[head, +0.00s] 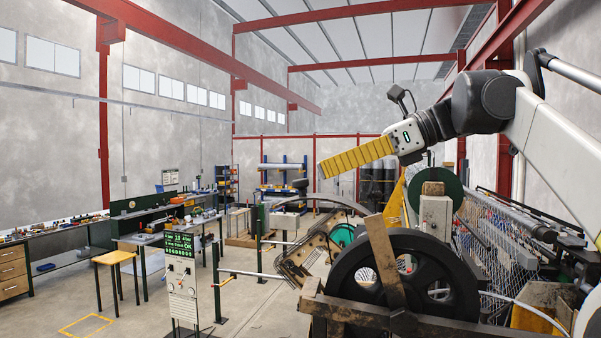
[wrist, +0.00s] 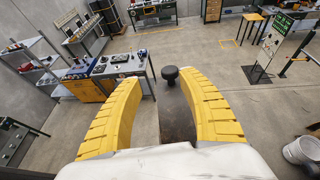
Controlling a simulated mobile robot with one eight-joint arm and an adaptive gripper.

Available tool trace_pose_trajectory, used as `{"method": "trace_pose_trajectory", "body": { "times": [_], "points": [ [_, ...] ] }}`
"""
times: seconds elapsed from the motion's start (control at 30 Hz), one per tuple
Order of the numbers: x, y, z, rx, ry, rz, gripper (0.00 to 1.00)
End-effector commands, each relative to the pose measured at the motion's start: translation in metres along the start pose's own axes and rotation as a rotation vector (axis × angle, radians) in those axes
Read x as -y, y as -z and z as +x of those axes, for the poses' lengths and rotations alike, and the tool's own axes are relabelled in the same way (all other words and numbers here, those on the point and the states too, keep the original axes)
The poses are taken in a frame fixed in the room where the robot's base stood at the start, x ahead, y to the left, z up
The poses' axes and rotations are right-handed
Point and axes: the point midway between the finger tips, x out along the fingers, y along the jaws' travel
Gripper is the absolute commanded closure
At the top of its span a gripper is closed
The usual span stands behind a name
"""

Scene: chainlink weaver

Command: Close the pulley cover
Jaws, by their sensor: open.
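A large black pulley wheel (head: 405,285) stands at the lower right of the head view, with a wooden bar across its front. A tilted, worn panel (head: 305,253) with slots stands open to its left; it may be the pulley cover, but I cannot tell for sure. A grey curved strip (head: 320,198) arches behind it. My gripper (head: 322,168) is above and behind the wheel, its yellow fingers pointing left. In the wrist view my gripper (wrist: 158,78) is open and empty. A black round knob (wrist: 170,74) on a stem shows beyond the gap, near the right fingertip; contact is not visible.
A control box (head: 182,278) with a green display stands at the left front, beside low rails. A yellow stool (head: 115,258) and workbenches line the left. Wire mesh (head: 495,265) fills the right. A white bucket (wrist: 301,150) stands on the floor, which is largely open.

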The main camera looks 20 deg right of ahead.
Motion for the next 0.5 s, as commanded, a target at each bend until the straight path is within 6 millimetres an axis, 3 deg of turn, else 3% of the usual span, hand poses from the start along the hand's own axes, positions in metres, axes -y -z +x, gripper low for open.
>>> {"method": "trace_pose_trajectory", "body": {
  "times": [0.2, 0.5],
  "points": [
    [0.000, -0.001, 0.039, -0.001, -0.003, -0.003, 0.53],
    [0.001, 0.001, 0.056, -0.001, 0.000, -0.002, 0.53]
  ]
}}
